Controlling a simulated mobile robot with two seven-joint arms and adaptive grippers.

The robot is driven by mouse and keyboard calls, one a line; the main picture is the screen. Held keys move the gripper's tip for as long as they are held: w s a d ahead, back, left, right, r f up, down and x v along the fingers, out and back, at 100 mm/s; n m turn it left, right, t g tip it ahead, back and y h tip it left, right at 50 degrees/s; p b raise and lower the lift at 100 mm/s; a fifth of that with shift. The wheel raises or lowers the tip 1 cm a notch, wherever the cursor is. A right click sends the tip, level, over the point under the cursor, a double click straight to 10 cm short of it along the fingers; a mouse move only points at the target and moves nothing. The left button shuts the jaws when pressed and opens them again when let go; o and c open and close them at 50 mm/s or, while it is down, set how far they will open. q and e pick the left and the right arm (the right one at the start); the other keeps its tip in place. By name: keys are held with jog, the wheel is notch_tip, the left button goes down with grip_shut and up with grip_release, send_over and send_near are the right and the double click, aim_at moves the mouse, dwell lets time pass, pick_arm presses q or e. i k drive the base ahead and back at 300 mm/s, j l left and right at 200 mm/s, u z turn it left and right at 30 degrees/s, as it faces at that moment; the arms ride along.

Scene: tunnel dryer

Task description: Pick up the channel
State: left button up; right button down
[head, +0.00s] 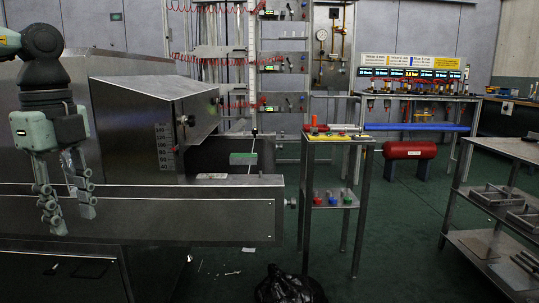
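My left gripper (71,218) hangs at the left with its fingers pointing down and apart. It is open, and nothing shows between the fingers. It is in front of the steel tunnel dryer (125,95) and overlaps its long side rail (180,218) in the picture. No piece is clearly recognisable as the channel. Long or channel-like pieces in view are a blue bar (415,127) on the back bench and metal brackets (492,194) on the right cart. I cannot tell whether either is the channel. My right gripper is not in view.
A small metal stand (340,206) with coloured items stands right of the dryer. A red cylinder (405,151) is behind it. A black bag (287,288) lies on the floor at the front. A steel cart (510,147) stands at the right. Green floor between stand and cart is clear.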

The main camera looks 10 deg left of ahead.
aim_at(235, 158)
jog(key=i+l+z, duration=0.25)
jog(key=i+z, duration=0.15)
jog(key=i, duration=0.25)
jog(key=i+z, duration=0.4)
jog(key=i, duration=0.3)
jog(key=i+u, duration=0.85)
jog(key=i+l+u, duration=0.1)
jog(key=i+u, duration=0.15)
jog(key=u, duration=0.2)
